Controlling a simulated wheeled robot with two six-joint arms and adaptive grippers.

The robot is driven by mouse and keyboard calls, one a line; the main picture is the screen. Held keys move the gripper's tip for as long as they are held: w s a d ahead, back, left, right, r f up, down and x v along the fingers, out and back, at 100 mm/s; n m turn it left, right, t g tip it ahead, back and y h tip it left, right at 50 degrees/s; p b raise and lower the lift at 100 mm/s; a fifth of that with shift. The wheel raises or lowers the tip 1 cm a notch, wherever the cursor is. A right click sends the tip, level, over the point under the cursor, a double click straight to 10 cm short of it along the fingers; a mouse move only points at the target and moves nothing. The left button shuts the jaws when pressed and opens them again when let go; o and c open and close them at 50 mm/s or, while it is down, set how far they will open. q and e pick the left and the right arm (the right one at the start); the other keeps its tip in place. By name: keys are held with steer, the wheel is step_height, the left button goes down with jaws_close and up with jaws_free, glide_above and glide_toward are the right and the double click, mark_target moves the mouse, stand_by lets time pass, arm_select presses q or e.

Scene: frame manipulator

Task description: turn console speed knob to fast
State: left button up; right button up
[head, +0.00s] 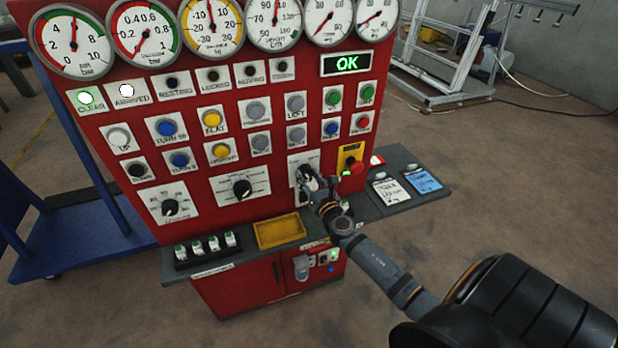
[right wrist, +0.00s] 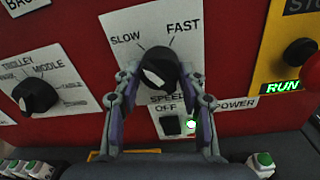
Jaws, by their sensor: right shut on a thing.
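The speed knob (right wrist: 160,66) is black with a white mark, on a white plate (right wrist: 118,22) lettered SLOW at upper left and FAST at upper right. In the right wrist view my right gripper (right wrist: 159,74) has one finger on each side of the knob and is shut on it. The white mark shows on the knob's lower left face; I cannot tell exactly which label the knob points to. In the head view my right gripper (head: 309,179) is at the red console (head: 243,270) and mostly hides the knob. My left gripper is not in view.
A yellow tray (head: 280,231) sits on the ledge below.

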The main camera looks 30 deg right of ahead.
steer(key=m+b, duration=0.2)
steer(key=m, duration=0.1)
steer(key=shift+f, duration=0.15)
steer(key=m+b, duration=0.2)
steer(key=m, duration=0.1)
steer(key=shift+m, duration=0.3)
steer(key=m+b, duration=0.3)
steer(key=m, duration=0.1)
steer(key=shift+m+h+b, duration=0.4)
steer(key=shift+m+b, duration=0.45)
steer(key=shift+m, duration=0.95)
steer(key=shift+a, duration=0.1)
steer(key=o, duration=1.1)
steer(key=shift+o, duration=0.2)
